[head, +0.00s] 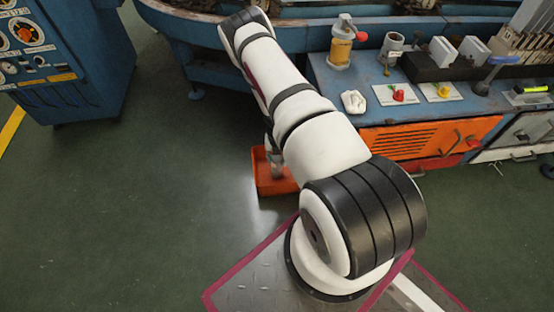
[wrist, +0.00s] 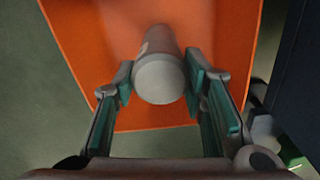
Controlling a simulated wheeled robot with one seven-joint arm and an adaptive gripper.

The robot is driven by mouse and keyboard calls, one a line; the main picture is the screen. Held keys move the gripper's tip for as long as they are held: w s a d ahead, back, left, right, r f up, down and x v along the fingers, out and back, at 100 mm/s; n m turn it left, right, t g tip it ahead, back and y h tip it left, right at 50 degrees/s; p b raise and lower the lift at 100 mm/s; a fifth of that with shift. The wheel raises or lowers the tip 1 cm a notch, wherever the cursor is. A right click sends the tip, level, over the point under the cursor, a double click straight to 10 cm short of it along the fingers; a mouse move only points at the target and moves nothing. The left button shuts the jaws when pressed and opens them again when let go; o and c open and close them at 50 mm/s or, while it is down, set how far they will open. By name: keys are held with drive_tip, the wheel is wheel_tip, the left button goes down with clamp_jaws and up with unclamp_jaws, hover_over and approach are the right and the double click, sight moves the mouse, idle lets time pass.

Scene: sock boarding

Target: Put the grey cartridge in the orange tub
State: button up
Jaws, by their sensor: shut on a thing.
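The grey cartridge (wrist: 160,78) is between the fingers of my gripper (wrist: 160,82) in the wrist view, with its round end towards the camera. My gripper is shut on it. The orange tub (wrist: 232,30) lies behind and below the cartridge in the wrist view, and the cartridge shows against its inside. How high the cartridge is above the tub floor I cannot tell. In the head view the orange tub (head: 262,175) stands on the floor beside the blue bench, partly hidden by my arm. The cartridge cannot be made out there.
A blue bench (head: 335,88) with an orange drawer front (head: 430,138) stands right of the tub. A blue cabinet (head: 75,60) stands at left. Green floor (head: 150,200) left of the tub is clear.

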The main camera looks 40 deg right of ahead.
drive_tip(key=shift+f, duration=0.2)
drive_tip(key=o, duration=1.3)
drive_tip(key=shift+r, duration=0.2)
